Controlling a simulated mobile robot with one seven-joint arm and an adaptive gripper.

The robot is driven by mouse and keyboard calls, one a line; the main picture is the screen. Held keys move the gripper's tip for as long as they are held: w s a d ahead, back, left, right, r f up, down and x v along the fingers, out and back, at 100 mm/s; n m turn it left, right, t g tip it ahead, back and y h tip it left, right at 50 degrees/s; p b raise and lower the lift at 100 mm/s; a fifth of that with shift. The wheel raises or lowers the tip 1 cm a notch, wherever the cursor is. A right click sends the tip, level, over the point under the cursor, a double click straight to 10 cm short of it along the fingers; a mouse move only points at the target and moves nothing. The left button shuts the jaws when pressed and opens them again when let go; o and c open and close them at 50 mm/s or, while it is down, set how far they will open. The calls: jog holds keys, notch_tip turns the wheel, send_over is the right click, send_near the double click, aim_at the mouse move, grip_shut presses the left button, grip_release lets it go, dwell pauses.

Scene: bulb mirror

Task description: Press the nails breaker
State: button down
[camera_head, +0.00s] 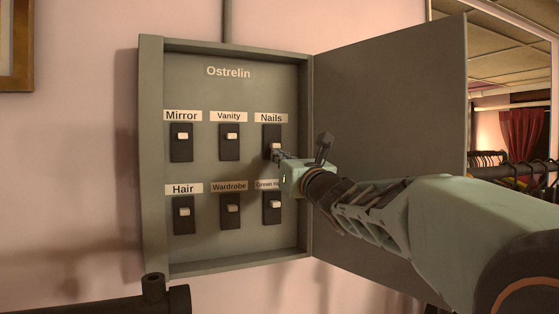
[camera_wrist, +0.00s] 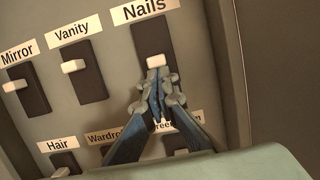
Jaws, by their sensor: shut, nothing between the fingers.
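The Nails breaker (camera_head: 271,132) is a dark plate with a white toggle, at the top right of the open panel under its "Nails" label. In the wrist view its white toggle (camera_wrist: 155,61) shows just beyond my fingertips. The toggle sits lower on its plate than those of Mirror and Vanity. My gripper (camera_head: 277,154) is shut and empty, with its tips at the lower part of the Nails breaker. It also shows in the wrist view (camera_wrist: 158,92), covering the plate's lower part. I cannot tell whether the tips touch the toggle.
The Mirror breaker (camera_head: 182,148) and Vanity breaker (camera_head: 229,147) are to the left. The Hair (camera_head: 184,222), Wardrobe (camera_head: 233,217) and Green Room (camera_head: 271,214) breakers are below. The panel door (camera_head: 390,110) stands open on the right, behind my arm. A dark bar (camera_head: 110,305) is at the lower left.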

jog(key=shift+s+r, duration=0.1)
jog(key=shift+r, duration=1.3)
